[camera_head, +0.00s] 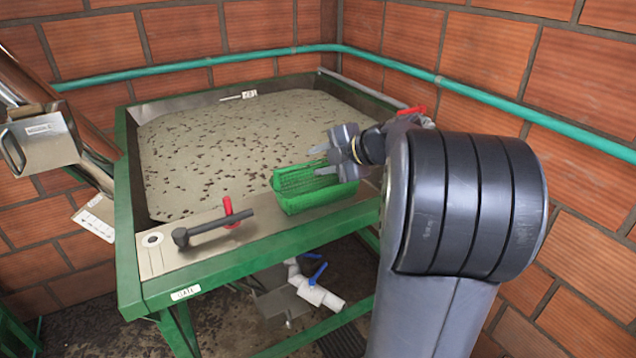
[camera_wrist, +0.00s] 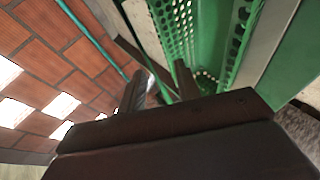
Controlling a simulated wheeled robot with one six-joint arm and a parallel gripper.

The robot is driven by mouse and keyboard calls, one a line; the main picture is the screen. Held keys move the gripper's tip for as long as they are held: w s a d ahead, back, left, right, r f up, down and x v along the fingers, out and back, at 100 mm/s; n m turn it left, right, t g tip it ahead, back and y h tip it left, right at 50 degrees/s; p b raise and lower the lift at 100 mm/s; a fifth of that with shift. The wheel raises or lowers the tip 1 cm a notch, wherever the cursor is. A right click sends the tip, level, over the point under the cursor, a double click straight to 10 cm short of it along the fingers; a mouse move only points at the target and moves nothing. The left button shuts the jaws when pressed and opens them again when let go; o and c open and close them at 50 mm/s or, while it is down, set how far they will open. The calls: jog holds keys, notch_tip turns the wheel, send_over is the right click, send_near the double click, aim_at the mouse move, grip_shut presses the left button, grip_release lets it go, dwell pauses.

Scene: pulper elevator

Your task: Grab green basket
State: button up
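The green basket (camera_head: 305,198) sits on the front ledge of the tank, right of the middle, with perforated walls. My gripper (camera_head: 322,160) is at the basket's upper right side, with its fingers apart and over the basket. In the wrist view the basket (camera_wrist: 228,45) fills the upper right. There the two fingers of my gripper (camera_wrist: 160,88) show apart, one near the basket's perforated wall. I cannot tell whether a finger touches the wall. Part of the basket's right end is hidden behind the gripper in the head view.
The green-framed tank (camera_head: 128,240) holds grey material with dark specks. A red handle (camera_head: 411,110) is behind my arm. A green pipe (camera_head: 200,64) runs along the brick walls. White pipework (camera_head: 318,293) is below.

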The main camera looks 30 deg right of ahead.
grip_shut()
dwell(0.5)
